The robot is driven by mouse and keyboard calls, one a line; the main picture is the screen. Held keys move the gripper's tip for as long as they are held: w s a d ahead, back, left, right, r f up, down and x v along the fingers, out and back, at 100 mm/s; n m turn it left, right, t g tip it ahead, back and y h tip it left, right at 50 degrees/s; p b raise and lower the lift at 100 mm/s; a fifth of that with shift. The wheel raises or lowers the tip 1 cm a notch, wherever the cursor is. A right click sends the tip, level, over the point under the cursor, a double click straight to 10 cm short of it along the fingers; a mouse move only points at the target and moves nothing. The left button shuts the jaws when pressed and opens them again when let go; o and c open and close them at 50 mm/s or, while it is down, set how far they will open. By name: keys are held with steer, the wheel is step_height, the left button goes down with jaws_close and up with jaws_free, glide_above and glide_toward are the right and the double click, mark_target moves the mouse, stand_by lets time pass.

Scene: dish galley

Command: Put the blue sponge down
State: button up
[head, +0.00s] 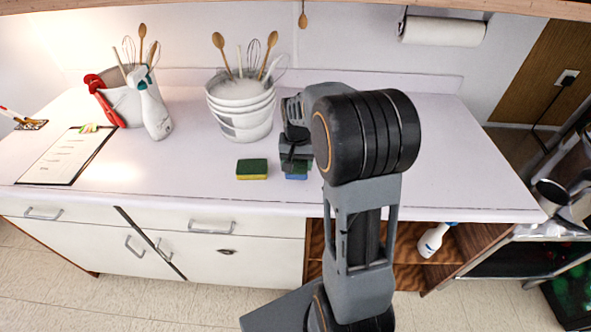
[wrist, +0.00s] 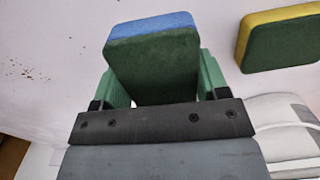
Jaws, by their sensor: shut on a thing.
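The blue sponge (wrist: 150,28) has a dark green scouring face and a blue body. My gripper (wrist: 158,75) is shut on it, with one green finger on each side. In the head view the blue sponge (head: 297,176) shows below my gripper (head: 296,160), low over the front part of the white counter (head: 430,165). Part of it is hidden by my gripper, and I cannot tell whether it touches the counter.
A yellow sponge with a green top (head: 252,169) lies just left of the blue one. A stack of white buckets (head: 240,115) with utensils stands behind. A spray bottle (head: 154,110), a red-handled bucket (head: 122,100) and a clipboard (head: 65,155) are further left. The counter's right side is clear.

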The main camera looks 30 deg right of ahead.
mark_target(296, 170)
steer(key=shift+w+f, duration=0.25)
steer(key=shift+f, duration=1.6)
steer(key=shift+f, duration=0.15)
steer(key=shift+f, duration=0.15)
steer(key=o, duration=1)
steer(key=shift+c, duration=0.2)
